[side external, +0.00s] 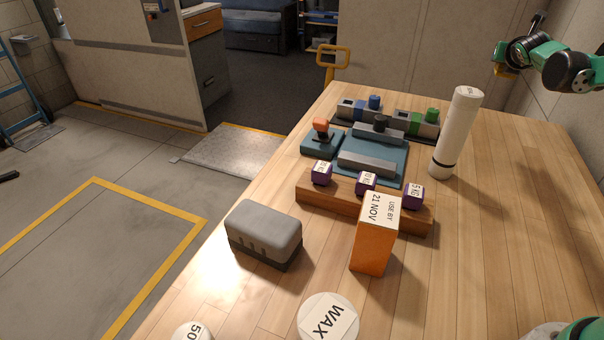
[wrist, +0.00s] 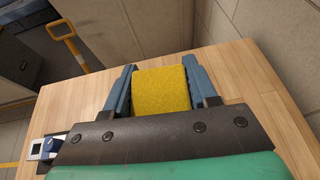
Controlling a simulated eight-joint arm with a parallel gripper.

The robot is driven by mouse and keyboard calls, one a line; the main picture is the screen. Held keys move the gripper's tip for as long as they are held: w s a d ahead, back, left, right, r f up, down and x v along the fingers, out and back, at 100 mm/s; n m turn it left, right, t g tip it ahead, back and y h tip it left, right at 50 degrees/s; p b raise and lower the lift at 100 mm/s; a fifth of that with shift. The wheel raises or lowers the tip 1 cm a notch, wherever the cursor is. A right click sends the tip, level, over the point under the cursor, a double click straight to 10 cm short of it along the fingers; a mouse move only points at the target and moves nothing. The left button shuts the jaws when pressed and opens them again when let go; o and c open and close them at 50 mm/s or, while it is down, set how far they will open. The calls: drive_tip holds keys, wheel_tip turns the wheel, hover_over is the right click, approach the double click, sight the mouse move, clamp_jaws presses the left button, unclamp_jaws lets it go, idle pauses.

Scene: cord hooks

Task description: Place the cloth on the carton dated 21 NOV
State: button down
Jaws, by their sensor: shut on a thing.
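The carton dated 21 NOV (side external: 373,240) is a tall orange box standing upright, with a white label reading "USE BY 21 NOV" over its top. My gripper (wrist: 160,72) is shut on a yellow, folded, block-shaped cloth (wrist: 163,91) in the wrist view, with a blue finger on each side. The carton is not in the wrist view.
A wooden rail (side external: 338,201) with purple weights stands just behind the carton. A white tube (side external: 457,133) stands upright between my gripper and the carton. A grey case (side external: 264,232) sits left of the carton; a WAX tin (side external: 328,318) is in front. The table's right side is largely clear.

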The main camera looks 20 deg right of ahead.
drive_tip(key=shift+a+r, duration=0.15)
drive_tip(key=shift+r, duration=0.35)
drive_tip(key=w+a+r, duration=0.2)
drive_tip(key=w+a, duration=0.1)
drive_tip(key=a, duration=0.9)
wheel_tip(320, 180, up, 10)
hover_over(384, 200)
drive_tip(key=shift+n+t+y, duration=0.3)
drive_tip(key=shift+n, duration=0.1)
wheel_tip(384, 200, down, 20)
drive_tip(key=shift+r, duration=0.1)
drive_tip(key=shift+c, duration=1.2)
unclamp_jaws()
